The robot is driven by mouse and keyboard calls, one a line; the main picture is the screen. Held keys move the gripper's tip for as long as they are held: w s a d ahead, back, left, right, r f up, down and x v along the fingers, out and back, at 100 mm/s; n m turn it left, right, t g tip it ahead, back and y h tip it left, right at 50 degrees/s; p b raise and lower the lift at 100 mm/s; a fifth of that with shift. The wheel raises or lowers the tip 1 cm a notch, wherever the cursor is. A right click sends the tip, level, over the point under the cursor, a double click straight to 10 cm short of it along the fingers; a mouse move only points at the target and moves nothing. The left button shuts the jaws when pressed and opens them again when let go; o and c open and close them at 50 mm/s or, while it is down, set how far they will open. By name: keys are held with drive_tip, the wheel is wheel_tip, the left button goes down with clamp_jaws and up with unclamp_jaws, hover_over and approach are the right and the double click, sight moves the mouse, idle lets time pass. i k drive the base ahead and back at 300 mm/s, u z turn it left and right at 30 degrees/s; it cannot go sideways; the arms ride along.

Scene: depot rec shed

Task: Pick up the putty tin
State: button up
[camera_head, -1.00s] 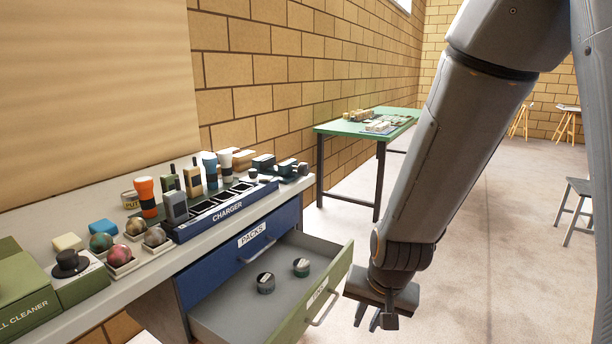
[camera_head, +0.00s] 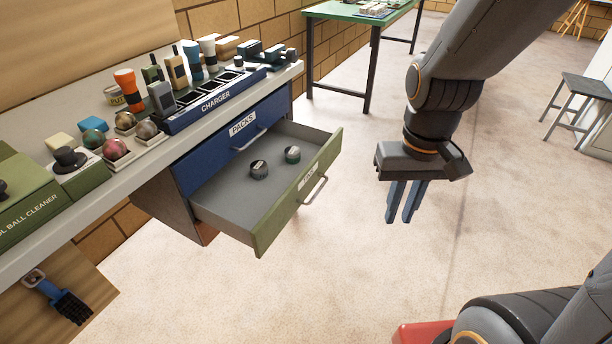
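The putty tin (camera_head: 114,96) is a small pale can with a dark label, of which "PUT" can be read. It stands on the grey bench at the back left, partly hidden behind an orange-and-white torch (camera_head: 128,88). My gripper (camera_head: 400,216) hangs over open floor, right of the bench and well away from the tin. Its two blue-grey fingers point down with a narrow gap between them, and nothing is held.
A charger rack (camera_head: 215,101) with upright devices stands right of the tin. Several balls on small stands are in front. A green-fronted drawer (camera_head: 262,236) is pulled out with two dark round tins inside. A stool (camera_head: 585,88) stands at right; the middle floor is clear.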

sight(113, 94)
drive_tip(key=u, duration=2.15)
drive_tip(key=k, duration=0.95)
drive_tip(key=u, duration=1.2)
drive_tip(key=i, duration=1.45)
drive_tip(key=z, duration=1.8)
drive_tip(key=i, duration=0.85)
drive_tip(key=z, duration=0.75)
